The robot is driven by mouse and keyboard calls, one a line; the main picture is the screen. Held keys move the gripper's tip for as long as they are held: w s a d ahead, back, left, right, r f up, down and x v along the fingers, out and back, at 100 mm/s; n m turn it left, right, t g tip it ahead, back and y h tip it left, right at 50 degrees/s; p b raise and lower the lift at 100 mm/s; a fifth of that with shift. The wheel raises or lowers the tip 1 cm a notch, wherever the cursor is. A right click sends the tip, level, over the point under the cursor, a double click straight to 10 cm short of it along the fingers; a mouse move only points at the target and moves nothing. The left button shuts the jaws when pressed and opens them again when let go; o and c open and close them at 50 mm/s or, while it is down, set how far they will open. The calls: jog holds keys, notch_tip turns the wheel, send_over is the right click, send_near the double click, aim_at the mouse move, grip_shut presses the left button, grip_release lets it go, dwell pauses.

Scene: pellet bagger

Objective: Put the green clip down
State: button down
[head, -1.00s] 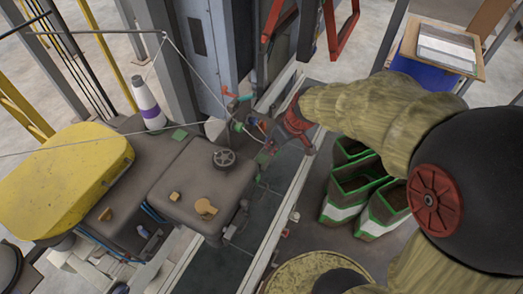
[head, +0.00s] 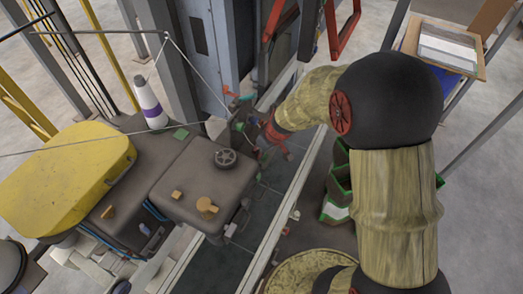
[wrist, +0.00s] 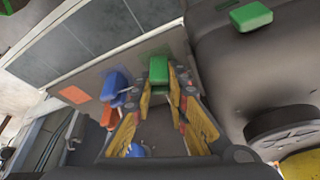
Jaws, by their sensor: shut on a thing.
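My gripper (wrist: 163,95) has yellow-padded fingers and is shut on a green clip (wrist: 158,69), which shows between the fingertips in the wrist view. A blue clip (wrist: 115,84) and an orange clip (wrist: 107,116) are just left of the left finger. A second green block (wrist: 251,16) lies on the dark machine top to the right, apart from the gripper. In the head view my gripper (head: 250,143) is small and partly hidden, between the machine cover and the grey column; the held clip is hard to make out there.
A dark machine cover (head: 195,180) with a black knob (head: 225,157) stands left of my gripper. A yellow housing (head: 65,180) and a white-and-purple cone (head: 148,105) are farther left. A thin cable runs overhead.

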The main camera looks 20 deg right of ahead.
jog(key=shift+f, duration=0.15)
jog(key=c, duration=2)
grip_release()
jog(key=shift+r, duration=0.3)
jog(key=s+r+m, duration=0.1)
jog(key=s+r, duration=0.5)
jog(key=r, duration=0.4)
jog(key=s+r, duration=0.6)
jog(key=r, duration=0.4)
jog(key=s+r+m+h, duration=0.1)
jog(key=s+r, duration=0.2)
jog(key=s, duration=0.3)
jog(key=s+r+m+t, duration=0.1)
jog(key=s+r+m, duration=0.1)
jog(key=s, duration=0.5)
jog(key=shift+s+r+h, duration=0.3)
jog(key=shift+r+h, duration=0.1)
